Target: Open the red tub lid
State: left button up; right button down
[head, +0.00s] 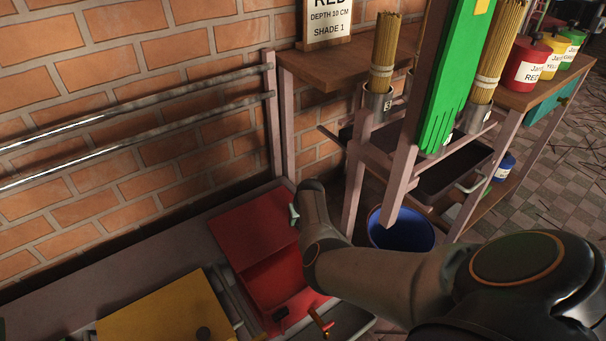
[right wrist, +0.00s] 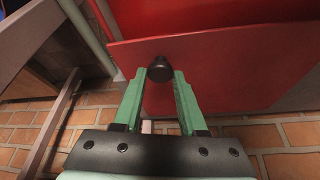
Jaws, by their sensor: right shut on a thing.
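The red tub (head: 290,292) stands low at the bottom middle of the head view. Its red lid (head: 250,225) appears swung up and back toward the brick wall, with the tub's red inside showing in front of it. My right gripper (head: 294,213) is at the lid's right side, mostly hidden by my own wrist. In the right wrist view its green fingers (right wrist: 159,85) are shut on the black knob (right wrist: 160,69) of the red lid (right wrist: 230,70). My left gripper is not in view.
A yellow tub lid (head: 165,312) with a dark knob lies left of the red tub. A blue bucket (head: 400,232) and a wooden rack (head: 398,175) with incense bundles stand to the right. Metal rails (head: 140,105) run along the brick wall (head: 120,60).

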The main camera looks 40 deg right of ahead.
jog(key=shift+w, duration=0.1)
dwell(0.3)
jog(key=shift+c, duration=2.3)
grip_release()
jog(key=shift+s+r+p, duration=0.2)
jog(key=shift+r+p, duration=0.1)
jog(key=shift+p, duration=0.15)
pick_arm(q)
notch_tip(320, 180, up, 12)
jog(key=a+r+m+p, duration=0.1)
jog(key=p, duration=1)
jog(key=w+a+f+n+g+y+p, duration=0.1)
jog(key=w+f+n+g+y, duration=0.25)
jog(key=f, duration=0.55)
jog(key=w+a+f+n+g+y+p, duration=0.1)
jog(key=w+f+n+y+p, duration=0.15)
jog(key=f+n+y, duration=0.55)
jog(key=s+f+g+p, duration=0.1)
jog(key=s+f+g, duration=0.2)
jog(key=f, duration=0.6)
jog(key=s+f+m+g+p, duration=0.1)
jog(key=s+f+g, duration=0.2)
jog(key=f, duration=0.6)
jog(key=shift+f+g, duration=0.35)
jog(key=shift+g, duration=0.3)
pick_arm(e)
jog(key=v, duration=1.1)
jog(key=shift+r, duration=0.35)
